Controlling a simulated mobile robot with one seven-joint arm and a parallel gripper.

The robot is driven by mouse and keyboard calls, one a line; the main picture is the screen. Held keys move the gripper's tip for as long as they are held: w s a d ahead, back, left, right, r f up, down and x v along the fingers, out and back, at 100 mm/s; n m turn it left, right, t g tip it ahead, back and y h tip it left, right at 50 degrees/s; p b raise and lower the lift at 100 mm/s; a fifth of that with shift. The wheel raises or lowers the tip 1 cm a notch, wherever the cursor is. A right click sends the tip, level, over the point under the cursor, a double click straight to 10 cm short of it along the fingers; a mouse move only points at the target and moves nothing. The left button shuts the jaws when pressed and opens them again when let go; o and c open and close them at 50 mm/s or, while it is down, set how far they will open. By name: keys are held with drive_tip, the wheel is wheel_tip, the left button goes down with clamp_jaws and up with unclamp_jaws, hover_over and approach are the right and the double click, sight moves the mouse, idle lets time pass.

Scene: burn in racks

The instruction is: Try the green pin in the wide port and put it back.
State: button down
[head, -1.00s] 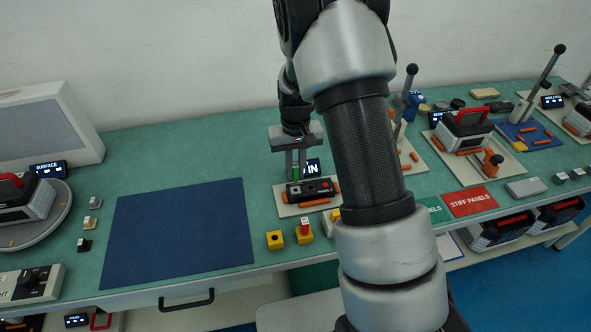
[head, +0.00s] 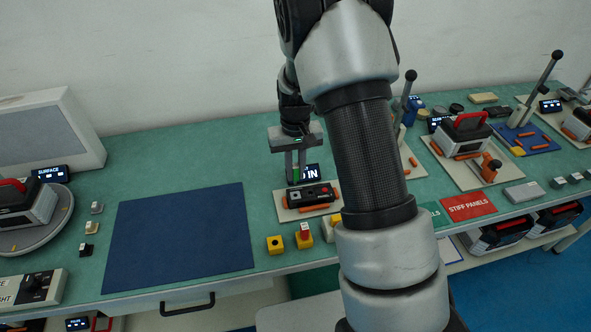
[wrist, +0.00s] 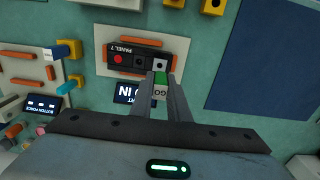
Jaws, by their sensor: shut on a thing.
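My gripper (head: 296,180) is shut on the green pin (head: 297,175). In the wrist view the green pin (wrist: 160,79) sits between the fingertips, with a pale block marked GO (wrist: 160,93) beside it. The black panel (head: 322,193), marked PANEL 7 in the wrist view (wrist: 128,49), lies on a beige board. It has a red spot and dark ports (wrist: 138,62) in a row. The gripper is over the end of the panel at left in the head view. I cannot tell whether the pin's tip is in a port.
In front of the panel stand a yellow block with a dark hole (head: 275,244) and a yellow block with a red pin (head: 304,237). Orange bars (wrist: 105,82) lie along the panel's sides. A small display (head: 311,172) stands behind. The blue mat (head: 180,240) is clear.

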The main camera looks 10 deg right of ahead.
drive_tip(key=s+a+r+n+b, duration=0.1)
drive_tip(key=s+a+n, duration=0.8)
drive_tip(key=s, duration=0.5)
drive_tip(key=shift+w+d+f+b, duration=0.1)
drive_tip(key=shift+f+b, duration=1.2)
drive_tip(key=shift+f, duration=0.3)
drive_tip(key=shift+d+f+b, duration=0.1)
drive_tip(key=shift+f+b, duration=1.2)
drive_tip(key=shift+f, duration=0.3)
drive_tip(key=shift+f+b, duration=1.15)
drive_tip(key=shift+f, duration=0.15)
idle(0.4)
idle(0.9)
drive_tip(key=c, duration=1.6)
unclamp_jaws()
drive_tip(key=shift+r, duration=0.1)
